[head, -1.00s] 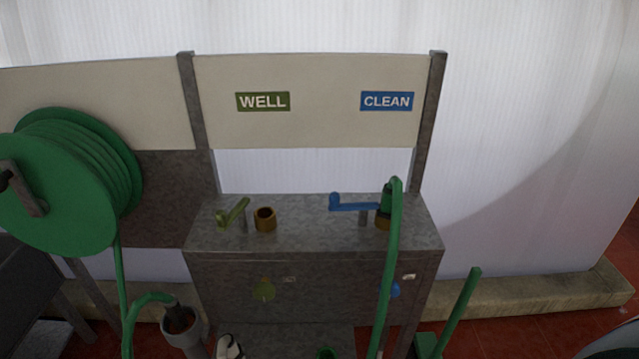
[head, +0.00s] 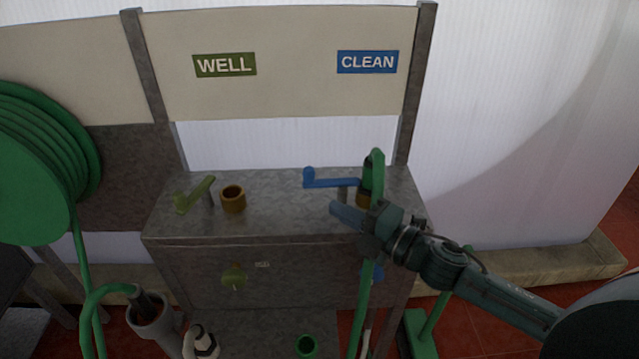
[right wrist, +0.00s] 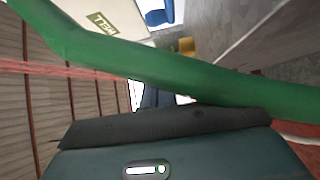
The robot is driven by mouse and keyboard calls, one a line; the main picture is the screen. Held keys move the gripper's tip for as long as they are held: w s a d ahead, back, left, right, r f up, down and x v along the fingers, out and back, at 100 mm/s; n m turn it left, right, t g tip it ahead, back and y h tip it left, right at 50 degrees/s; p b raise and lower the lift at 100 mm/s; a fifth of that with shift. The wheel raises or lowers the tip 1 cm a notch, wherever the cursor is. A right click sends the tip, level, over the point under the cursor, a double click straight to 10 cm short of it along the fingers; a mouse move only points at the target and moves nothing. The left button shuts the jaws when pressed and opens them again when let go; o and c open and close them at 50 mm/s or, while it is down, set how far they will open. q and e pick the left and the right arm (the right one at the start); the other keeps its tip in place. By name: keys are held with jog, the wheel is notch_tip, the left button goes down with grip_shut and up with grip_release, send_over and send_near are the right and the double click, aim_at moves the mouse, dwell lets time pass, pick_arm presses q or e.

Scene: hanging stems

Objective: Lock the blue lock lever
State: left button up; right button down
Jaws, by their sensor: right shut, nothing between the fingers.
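The blue lock lever (head: 332,182) stands on the grey metal bench under the CLEAN sign. Its arm points left from a short post and ends in a raised knob. A green hose (head: 371,180) is fitted at the brass socket (head: 362,200) at the lever's right end and hangs down the bench front. My right gripper (head: 336,208) is shut and empty, just in front of and below the lever, apart from it as far as I can tell. In the right wrist view the hose (right wrist: 180,72) crosses close before the camera. My left gripper is out of view.
An olive lever (head: 194,194) and an empty brass socket (head: 233,199) stand on the bench (head: 270,215) at left. A green hose reel (head: 40,165) is at far left.

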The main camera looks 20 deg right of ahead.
aim_at(308, 176)
jog(key=x, duration=0.2)
jog(key=p+x, duration=0.1)
jog(key=x, duration=0.2)
jog(key=shift+r, duration=0.2)
jog(key=w, duration=0.3)
jog(key=shift+w+d+f, duration=0.15)
jog(key=shift+d, duration=0.15)
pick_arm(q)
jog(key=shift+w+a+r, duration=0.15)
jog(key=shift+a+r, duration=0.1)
pick_arm(e)
jog(key=shift+w+d, duration=0.1)
jog(key=shift+w, duration=0.25)
jog(key=shift+w, duration=0.6)
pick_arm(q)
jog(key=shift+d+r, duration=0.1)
pick_arm(e)
jog(key=shift+d, duration=0.1)
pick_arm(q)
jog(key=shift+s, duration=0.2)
